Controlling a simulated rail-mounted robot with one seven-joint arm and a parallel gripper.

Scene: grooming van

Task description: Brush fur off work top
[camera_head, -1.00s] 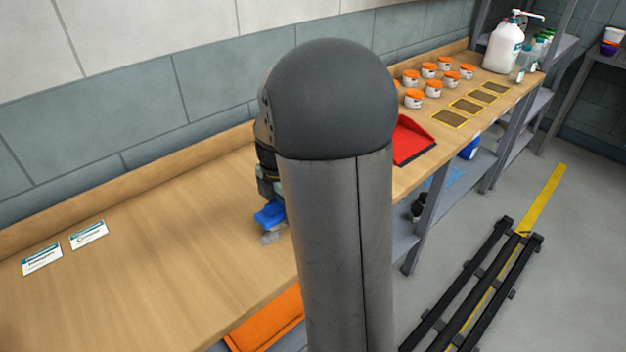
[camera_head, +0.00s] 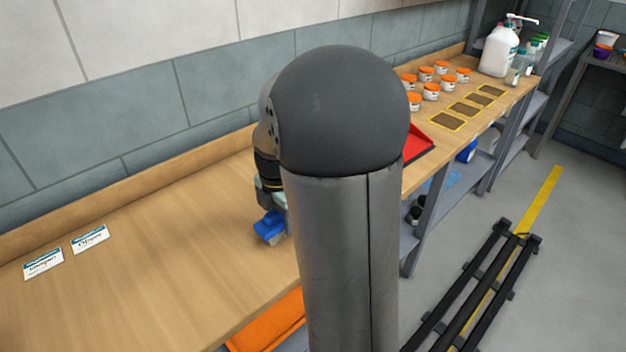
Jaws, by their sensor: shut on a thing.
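The wooden work top (camera_head: 150,270) runs along the wall from the lower left to the upper right. My gripper (camera_head: 268,208) is partly hidden behind my own arm. It is shut on a blue brush (camera_head: 267,226), whose pale bristles point down at the work top. I cannot tell whether the bristles touch the surface. A red dustpan (camera_head: 417,146) lies on the work top, to the right of my arm and partly hidden by it. I can make out no fur on the visible wood; the part behind my arm is hidden.
Two white label cards (camera_head: 90,239) lie at the left. Several orange-lidded jars (camera_head: 431,91), yellow-edged dark mats (camera_head: 447,121) and a white pump bottle (camera_head: 498,50) stand or lie at the far right. An orange item (camera_head: 265,322) is below the front edge. The left work top is mostly clear.

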